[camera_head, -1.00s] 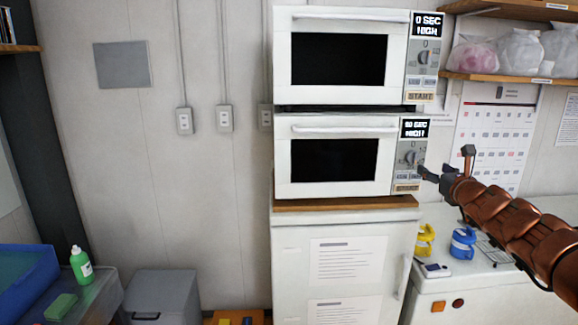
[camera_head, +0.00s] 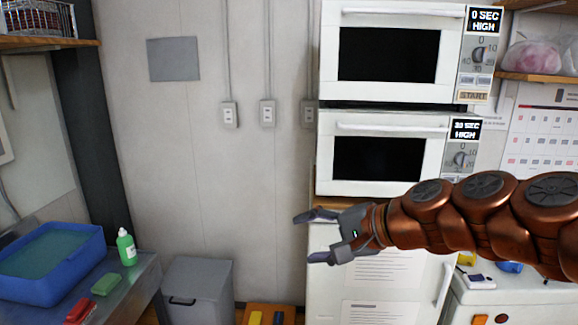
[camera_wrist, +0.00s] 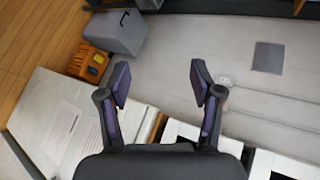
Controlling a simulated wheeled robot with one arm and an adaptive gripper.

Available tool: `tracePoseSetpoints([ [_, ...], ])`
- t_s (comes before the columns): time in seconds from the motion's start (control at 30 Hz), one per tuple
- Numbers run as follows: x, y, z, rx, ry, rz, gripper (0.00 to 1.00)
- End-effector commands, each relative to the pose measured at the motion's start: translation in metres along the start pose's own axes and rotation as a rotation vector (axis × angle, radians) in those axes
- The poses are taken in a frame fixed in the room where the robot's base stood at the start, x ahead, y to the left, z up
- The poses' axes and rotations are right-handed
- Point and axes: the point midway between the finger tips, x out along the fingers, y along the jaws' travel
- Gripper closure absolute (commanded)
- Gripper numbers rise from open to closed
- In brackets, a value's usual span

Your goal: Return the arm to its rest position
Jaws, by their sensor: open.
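My gripper (camera_head: 312,238) is open and empty in the head view. It is held in the air in front of the white fridge (camera_head: 330,275), below the lower microwave (camera_head: 335,185), with its fingers pointing left. My copper-coloured arm reaches in from the right edge. In the wrist view my gripper (camera_wrist: 158,85) also shows open, its two fingers apart with nothing between them.
Two white microwaves are stacked on the fridge; the upper microwave (camera_head: 400,97) reads 0 SEC. At left are a blue basin (camera_head: 75,270), a green bottle (camera_head: 127,248) and a grey bin (camera_head: 198,285).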

Motion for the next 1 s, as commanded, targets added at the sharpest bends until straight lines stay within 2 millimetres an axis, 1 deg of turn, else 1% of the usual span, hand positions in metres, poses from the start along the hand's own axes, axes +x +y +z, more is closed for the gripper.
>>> tracePoseSetpoints([
  [0.03, 0.004, 0.025, 0.02, -0.073, -0.024, 0.085, 0.35],
  [0.07, 0.006, 0.041, 0.03, -0.115, -0.041, 0.136, 0.35],
  [0.1, 0.006, 0.062, 0.043, -0.167, -0.065, 0.206, 0.35],
  [0.17, 0.003, 0.095, 0.058, -0.242, -0.097, 0.31, 0.35],
  [0.2, -0.001, 0.118, 0.068, -0.287, -0.122, 0.381, 0.35],
  [0.27, -0.01, 0.152, 0.08, -0.348, -0.157, 0.487, 0.35],
  [0.3, -0.018, 0.174, 0.087, -0.385, -0.181, 0.556, 0.35],
  [0.37, -0.033, 0.207, 0.096, -0.431, -0.221, 0.663, 0.35],
  [0.4, -0.044, 0.228, 0.1, -0.456, -0.244, 0.731, 0.35],
  [0.5, -0.075, 0.27, 0.11, -0.501, -0.302, 0.881, 0.35],
  [0.6, -0.103, 0.301, 0.116, -0.52, -0.352, 0.998, 0.35],
  [0.7, -0.123, 0.319, 0.12, -0.527, -0.385, 1.071, 0.35],
  [0.8, -0.133, 0.326, 0.122, -0.53, -0.398, 1.105, 0.35],
  [1.0, -0.135, 0.328, 0.122, -0.531, -0.403, 1.111, 0.35],
])
